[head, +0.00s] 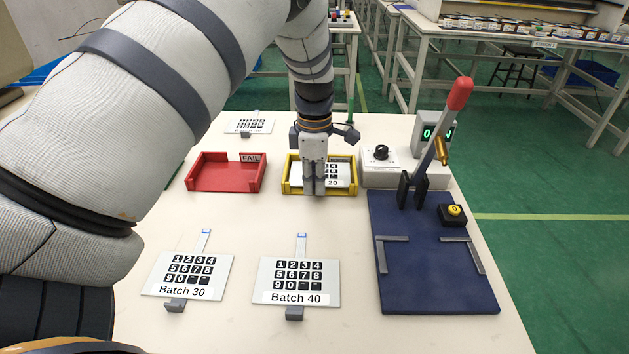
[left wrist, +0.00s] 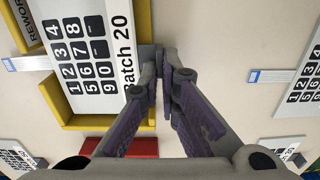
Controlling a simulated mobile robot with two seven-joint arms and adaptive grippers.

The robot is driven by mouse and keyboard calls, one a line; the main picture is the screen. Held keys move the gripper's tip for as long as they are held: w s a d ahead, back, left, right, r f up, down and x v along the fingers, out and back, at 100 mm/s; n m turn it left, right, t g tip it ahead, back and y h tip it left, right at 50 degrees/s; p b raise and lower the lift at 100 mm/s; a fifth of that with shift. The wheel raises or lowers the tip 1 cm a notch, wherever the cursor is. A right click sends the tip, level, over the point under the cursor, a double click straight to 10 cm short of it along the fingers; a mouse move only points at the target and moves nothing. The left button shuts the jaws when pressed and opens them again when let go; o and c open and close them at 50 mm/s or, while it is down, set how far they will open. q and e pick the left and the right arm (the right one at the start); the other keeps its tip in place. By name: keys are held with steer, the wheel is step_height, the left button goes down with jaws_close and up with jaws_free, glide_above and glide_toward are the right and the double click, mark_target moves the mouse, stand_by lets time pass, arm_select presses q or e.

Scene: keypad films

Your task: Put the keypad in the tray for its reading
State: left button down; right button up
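The Batch 20 keypad (head: 338,173) lies in the yellow tray (head: 287,188), partly behind my left gripper (head: 313,190). In the left wrist view the same keypad (left wrist: 85,50) sits within the walls of the yellow tray (left wrist: 60,108), marked REWORK, with its ribbon tail (left wrist: 30,63) over the far wall. My left gripper (left wrist: 164,55) points down at the tray's near edge. Its fingers are close together at the keypad's grey tab (left wrist: 146,55) and look shut on it; the fingers hide part of the tab. My right gripper is not in view.
A red FAIL tray (head: 227,187) stands left of the yellow one. The Batch 30 keypad (head: 186,277) and Batch 40 keypad (head: 298,282) lie in front, another keypad (head: 250,126) behind. A blue fixture (head: 430,270) with a red-handled lever (head: 459,95) and a display box (head: 432,130) stand right.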

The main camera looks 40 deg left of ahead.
arm_select(q)
steer(key=shift+f, duration=0.4)
steer(key=c, duration=1.7)
jaws_free()
step_height(320, 180, up, 12)
